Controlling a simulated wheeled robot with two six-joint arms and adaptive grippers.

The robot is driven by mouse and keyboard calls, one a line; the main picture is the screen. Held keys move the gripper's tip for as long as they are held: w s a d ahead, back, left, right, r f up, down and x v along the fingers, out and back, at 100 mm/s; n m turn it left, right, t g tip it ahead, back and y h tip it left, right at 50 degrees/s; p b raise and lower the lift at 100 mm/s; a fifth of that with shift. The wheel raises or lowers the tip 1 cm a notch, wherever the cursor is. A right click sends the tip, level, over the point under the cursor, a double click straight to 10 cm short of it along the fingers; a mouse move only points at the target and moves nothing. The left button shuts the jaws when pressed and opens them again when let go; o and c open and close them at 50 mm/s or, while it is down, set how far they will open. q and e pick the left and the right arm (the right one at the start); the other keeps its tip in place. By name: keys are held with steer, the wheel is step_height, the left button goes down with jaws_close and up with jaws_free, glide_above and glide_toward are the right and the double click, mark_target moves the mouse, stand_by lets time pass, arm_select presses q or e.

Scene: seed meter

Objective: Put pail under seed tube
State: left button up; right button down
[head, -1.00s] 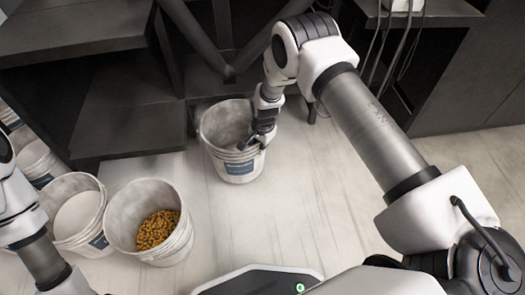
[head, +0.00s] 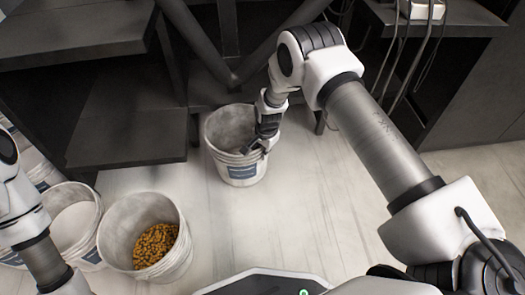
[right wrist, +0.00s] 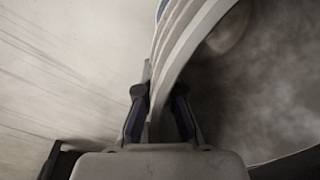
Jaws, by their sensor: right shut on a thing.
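A white pail (head: 222,161) with a dark blue label stands upright at or just above the floor, in front of the dark machine frame; I cannot tell if it touches the floor. It looks empty inside. My right gripper (head: 254,147) is shut on its right rim. In the right wrist view the two fingers of this gripper (right wrist: 160,115) sit on either side of the pail's wall (right wrist: 190,50). I cannot make out a seed tube for sure; dark slanted bars (head: 200,45) meet in a V behind and above the pail. My left gripper is out of view.
A pail with orange-yellow seeds (head: 155,246) stands at lower left, beside another white pail (head: 75,226) with pale contents. More pails are at the left edge. A dark step (head: 130,120) lies left of the held pail. The floor (head: 310,200) to the right is clear.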

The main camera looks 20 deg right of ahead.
steer(key=shift+f, duration=0.35)
stand_by(0.3)
steer(key=c, duration=1.2)
jaws_free()
steer(key=shift+f, duration=0.1)
steer(key=shift+c, duration=0.2)
steer(key=shift+r+p, duration=2.15)
steer(key=shift+r, duration=0.5)
